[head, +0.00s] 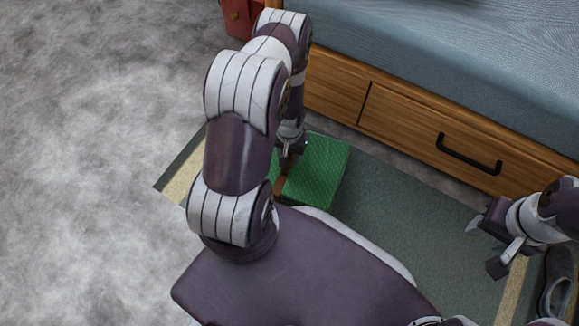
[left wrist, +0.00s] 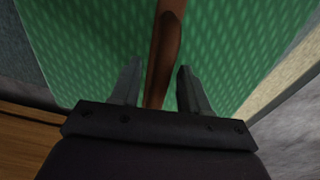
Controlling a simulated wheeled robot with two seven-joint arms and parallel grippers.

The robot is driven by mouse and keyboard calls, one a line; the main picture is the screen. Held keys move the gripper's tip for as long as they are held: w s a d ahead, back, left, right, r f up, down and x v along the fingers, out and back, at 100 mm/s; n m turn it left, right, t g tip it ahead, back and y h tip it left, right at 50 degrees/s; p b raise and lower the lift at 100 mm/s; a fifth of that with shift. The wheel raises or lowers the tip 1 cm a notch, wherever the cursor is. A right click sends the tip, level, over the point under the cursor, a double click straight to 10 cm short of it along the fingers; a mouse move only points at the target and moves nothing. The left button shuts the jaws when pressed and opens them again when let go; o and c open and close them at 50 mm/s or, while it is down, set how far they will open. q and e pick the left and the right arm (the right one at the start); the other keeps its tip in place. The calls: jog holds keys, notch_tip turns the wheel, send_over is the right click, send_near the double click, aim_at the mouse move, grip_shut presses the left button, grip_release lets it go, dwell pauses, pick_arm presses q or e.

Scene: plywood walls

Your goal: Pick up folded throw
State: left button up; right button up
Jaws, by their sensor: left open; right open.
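A green patterned block, which looks like the folded throw (head: 322,172), lies on the rug beside the bed. A brown strap-like strip (left wrist: 165,45) runs across it in the left wrist view, where the green dotted surface of the throw (left wrist: 85,50) fills most of the picture. My left gripper (head: 287,160) points down over the throw's left part, partly hidden by my arm. Its open fingers (left wrist: 158,92) stand on either side of the brown strip; I cannot tell whether they touch it. My right gripper (head: 490,240) is open and empty over the rug at the right.
The bed (head: 440,60) with a wooden drawer front (head: 410,125) and black handle (head: 470,153) stands just behind the throw. The rug (head: 410,200) has cream end stripes. A dark slipper (head: 557,285) lies at the right edge. A red object (head: 238,17) stands at the top. Grey floor at left is clear.

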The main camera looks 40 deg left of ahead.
pick_arm(q)
jog(key=shift+r, duration=0.1)
grip_shut()
dwell(1.2)
